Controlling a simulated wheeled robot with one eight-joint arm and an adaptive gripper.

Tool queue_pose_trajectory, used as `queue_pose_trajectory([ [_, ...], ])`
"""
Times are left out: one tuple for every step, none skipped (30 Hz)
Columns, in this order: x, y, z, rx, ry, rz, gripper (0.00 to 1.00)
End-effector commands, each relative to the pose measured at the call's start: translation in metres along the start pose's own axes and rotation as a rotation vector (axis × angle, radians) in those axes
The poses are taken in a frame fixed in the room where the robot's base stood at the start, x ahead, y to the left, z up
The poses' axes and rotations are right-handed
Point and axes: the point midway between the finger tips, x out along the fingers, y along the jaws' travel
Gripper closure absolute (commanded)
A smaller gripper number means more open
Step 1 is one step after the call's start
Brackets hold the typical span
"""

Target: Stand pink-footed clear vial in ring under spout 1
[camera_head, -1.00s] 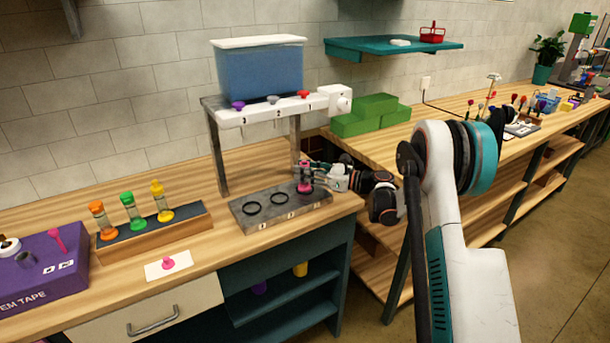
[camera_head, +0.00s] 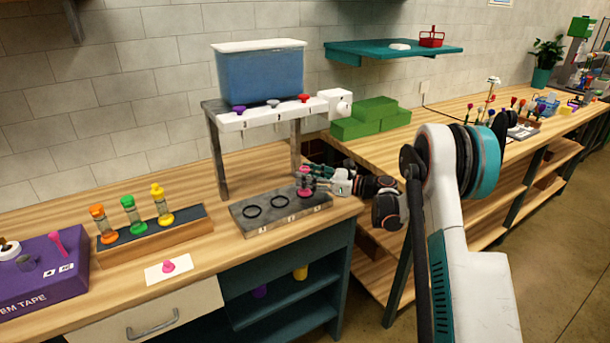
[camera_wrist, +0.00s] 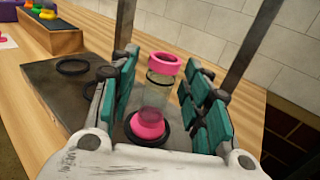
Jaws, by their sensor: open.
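The pink-footed clear vial (camera_wrist: 158,95) stands upright in the wrist view, with a pink collar on top and its pink foot inside a black ring. In the head view the vial (camera_head: 304,184) is at the right end of the grey ring plate (camera_head: 262,229), under the red-knobbed spout 1 (camera_head: 304,98). My gripper (camera_wrist: 160,100) is open, with its teal finger pads on both sides of the vial and visible gaps. My gripper also shows in the head view (camera_head: 310,180), partly covering the vial.
Two empty rings (camera_head: 252,211) lie to the left on the plate. The dispenser frame's posts (camera_head: 296,143) rise close behind. A wooden rack (camera_head: 155,238) with orange, green and yellow vials stands left. Green blocks (camera_head: 368,118) sit behind my arm.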

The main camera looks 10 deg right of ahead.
Motion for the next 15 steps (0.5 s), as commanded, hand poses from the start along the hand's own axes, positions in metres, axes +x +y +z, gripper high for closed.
queue_pose_trajectory([
  [-0.01,-0.002,0.002,0.0,0.0,-0.004,0.56],
  [-0.016,-0.002,0.002,0.0,0.0,-0.004,0.56],
  [-0.024,-0.001,0.002,0.0,0.0,-0.004,0.56],
  [-0.031,-0.002,0.002,0.0,0.0,-0.005,0.56],
  [-0.037,-0.002,0.002,0.0,0.0,-0.005,0.56],
  [-0.046,-0.001,0.002,0.0,0.0,-0.004,0.56],
  [-0.052,-0.001,0.002,0.0,0.0,-0.004,0.56],
  [-0.059,-0.002,0.002,0.0,0.0,-0.005,0.56],
  [-0.066,-0.001,0.002,0.0,0.0,-0.004,0.56],
  [-0.072,-0.001,0.002,0.0,0.0,-0.004,0.56],
  [-0.077,-0.001,0.002,0.0,0.0,-0.004,0.56],
  [-0.084,-0.001,0.002,0.0,0.0,-0.003,0.56],
  [-0.088,-0.001,0.002,0.0,0.0,-0.003,0.56],
  [-0.092,-0.001,0.002,0.0,0.0,-0.003,0.56],
  [-0.097,-0.001,0.001,0.0,0.0,-0.003,0.56],
])
